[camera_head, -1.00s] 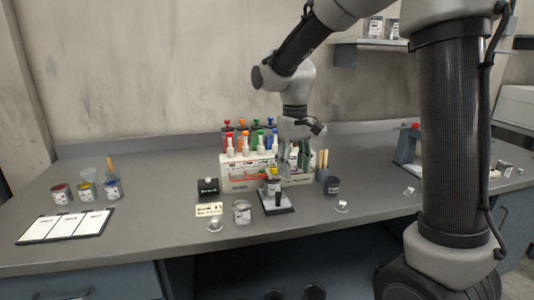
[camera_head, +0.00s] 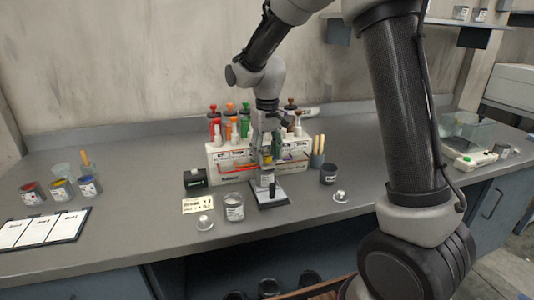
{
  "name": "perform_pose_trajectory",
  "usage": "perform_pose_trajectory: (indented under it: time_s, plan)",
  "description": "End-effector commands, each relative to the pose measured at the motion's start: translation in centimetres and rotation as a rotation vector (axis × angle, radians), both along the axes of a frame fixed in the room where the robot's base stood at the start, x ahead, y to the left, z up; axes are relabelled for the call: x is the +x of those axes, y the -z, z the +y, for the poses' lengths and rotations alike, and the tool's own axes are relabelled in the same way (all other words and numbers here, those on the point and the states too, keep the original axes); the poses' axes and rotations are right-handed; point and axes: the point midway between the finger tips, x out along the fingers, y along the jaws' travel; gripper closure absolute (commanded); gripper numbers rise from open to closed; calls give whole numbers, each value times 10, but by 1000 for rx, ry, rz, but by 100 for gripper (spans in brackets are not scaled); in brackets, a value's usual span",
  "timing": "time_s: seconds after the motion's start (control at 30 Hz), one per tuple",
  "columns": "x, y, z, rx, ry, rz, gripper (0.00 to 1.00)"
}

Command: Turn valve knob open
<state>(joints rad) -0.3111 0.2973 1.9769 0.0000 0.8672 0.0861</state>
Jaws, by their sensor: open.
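A white paint dispenser (camera_head: 230,157) stands at the back of the bench, with several canisters along its top. Their knobs are coloured; a red knob (camera_head: 213,107), an orange knob (camera_head: 229,106) and a green knob (camera_head: 246,105) show. My arm comes down in front of the dispenser's right half and hides part of it. My gripper (camera_head: 270,155) points down, open, close to the dispenser's front. Whether it touches a valve knob is too small to tell. A can (camera_head: 265,179) stands below it on a black scale (camera_head: 272,195).
A glass jar (camera_head: 233,208), a label card (camera_head: 198,204) and a small black display box (camera_head: 195,178) stand left of the scale. A dark cup (camera_head: 328,174) and a small metal weight (camera_head: 340,197) are to the right.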

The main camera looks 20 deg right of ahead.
Motion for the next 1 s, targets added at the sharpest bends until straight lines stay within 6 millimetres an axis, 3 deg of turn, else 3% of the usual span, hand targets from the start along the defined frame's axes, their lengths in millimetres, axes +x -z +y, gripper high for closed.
perform_pose_trajectory:
  time_s: [0.3,0.57,1.0]
  plan:
    - [0,4,0,0,0,0,54]
    - [0,4,0,0,0,0,99]
    - [0,3,0,0,-77,0,99]
